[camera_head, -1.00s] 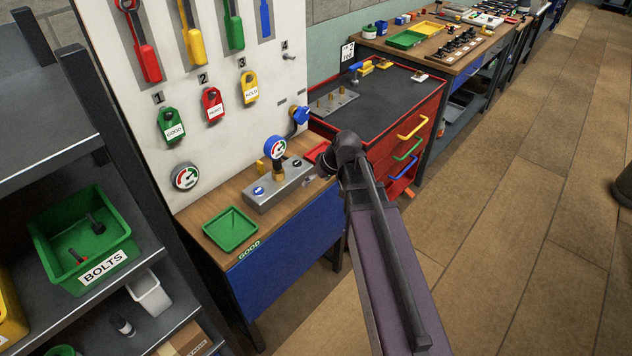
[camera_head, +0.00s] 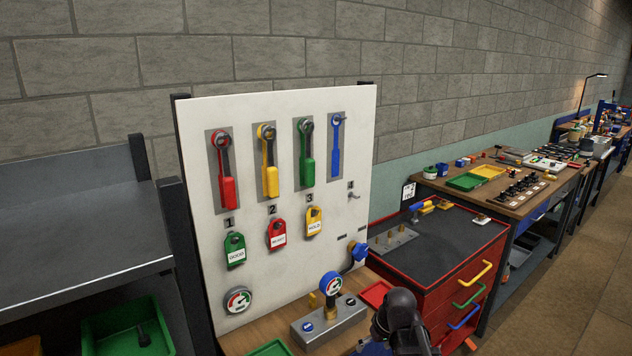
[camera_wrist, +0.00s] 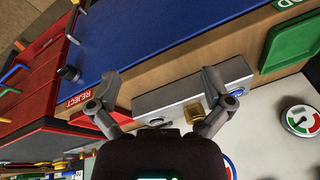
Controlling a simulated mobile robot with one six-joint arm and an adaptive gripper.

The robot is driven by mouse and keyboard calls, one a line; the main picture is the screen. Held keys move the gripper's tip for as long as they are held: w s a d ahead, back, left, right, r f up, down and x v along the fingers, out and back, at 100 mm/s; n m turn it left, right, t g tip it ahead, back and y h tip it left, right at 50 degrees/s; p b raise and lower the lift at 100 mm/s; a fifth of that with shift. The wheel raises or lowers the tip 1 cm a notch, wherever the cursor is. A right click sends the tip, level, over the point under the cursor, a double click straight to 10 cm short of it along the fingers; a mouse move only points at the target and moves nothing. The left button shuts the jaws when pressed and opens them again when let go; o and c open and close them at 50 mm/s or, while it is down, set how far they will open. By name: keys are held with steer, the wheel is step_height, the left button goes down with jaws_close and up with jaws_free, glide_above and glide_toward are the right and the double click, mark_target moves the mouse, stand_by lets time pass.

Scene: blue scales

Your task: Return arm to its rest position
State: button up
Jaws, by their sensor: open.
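My gripper (camera_wrist: 160,88) is open in the wrist view, its two fingers spread apart with nothing between them. Beyond the fingers lies a grey metal block (camera_wrist: 185,98) on the wooden workbench. In the head view my dark arm (camera_head: 402,318) shows at the bottom, just right of that block (camera_head: 330,322). The fingers cannot be made out in the head view.
A pegboard (camera_head: 300,265) holds coloured wrenches and tags. A gauge (camera_head: 331,284) stands on the block. A red tray (camera_head: 375,292), a red drawer cabinet (camera_head: 465,285) and a green tray (camera_wrist: 292,42) are near. A shelf (camera_head: 75,240) stands left. Floor at right is clear.

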steer(key=s+d+m+g+h, duration=0.1)
steer(key=s+m+h, duration=0.1)
steer(key=s, duration=0.5)
steer(key=shift+s+f+m+g+h, duration=0.3)
steer(key=shift+s+f+g, duration=0.05)
steer(key=shift+s+g, duration=0.05)
